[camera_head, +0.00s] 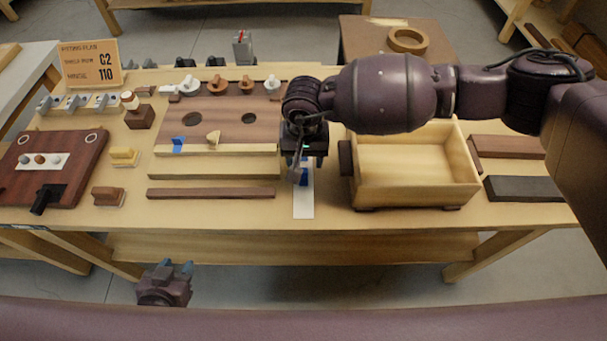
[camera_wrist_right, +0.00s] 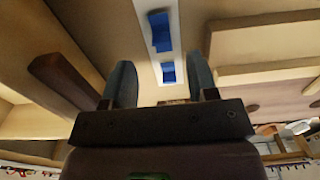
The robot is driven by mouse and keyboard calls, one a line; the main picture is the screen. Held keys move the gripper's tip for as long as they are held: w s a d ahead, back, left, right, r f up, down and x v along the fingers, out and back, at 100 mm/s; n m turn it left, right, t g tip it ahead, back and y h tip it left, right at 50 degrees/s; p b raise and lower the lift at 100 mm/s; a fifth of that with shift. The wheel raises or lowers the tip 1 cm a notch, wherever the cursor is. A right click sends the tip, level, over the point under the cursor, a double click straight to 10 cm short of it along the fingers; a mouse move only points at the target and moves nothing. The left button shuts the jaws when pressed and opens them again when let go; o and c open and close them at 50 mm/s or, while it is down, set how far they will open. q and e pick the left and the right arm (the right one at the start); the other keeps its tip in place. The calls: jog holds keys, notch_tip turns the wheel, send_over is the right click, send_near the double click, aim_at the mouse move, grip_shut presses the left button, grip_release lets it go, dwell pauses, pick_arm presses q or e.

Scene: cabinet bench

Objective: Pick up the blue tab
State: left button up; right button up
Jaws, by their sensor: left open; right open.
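My right gripper (camera_head: 301,172) hangs open over a white strip (camera_head: 303,205) at the bench's front middle. It partly hides blue on that strip. The right wrist view shows the strip (camera_wrist_right: 175,45) with two blue pieces, a larger blue tab (camera_wrist_right: 160,31) and a smaller blue piece (camera_wrist_right: 168,72). The smaller one appears between my open fingers in the picture; I cannot tell the height gap. Another blue tab (camera_head: 178,141) stands at the front left of the brown panel. My left gripper (camera_head: 174,268) is open and empty, low in front of the bench.
An open wooden box (camera_head: 415,185) stands just right of my right gripper. A brown panel (camera_head: 215,110) with holes and a long dark bar (camera_head: 212,193) lie to its left. Dark blocks (camera_head: 525,188) lie at the right. A sign (camera_head: 90,64) stands back left.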

aim_at(303, 175)
notch_tip(303, 175, down, 5)
jog(key=shift+a, duration=0.1)
jog(key=shift+s, duration=0.1)
jog(key=c, duration=0.8)
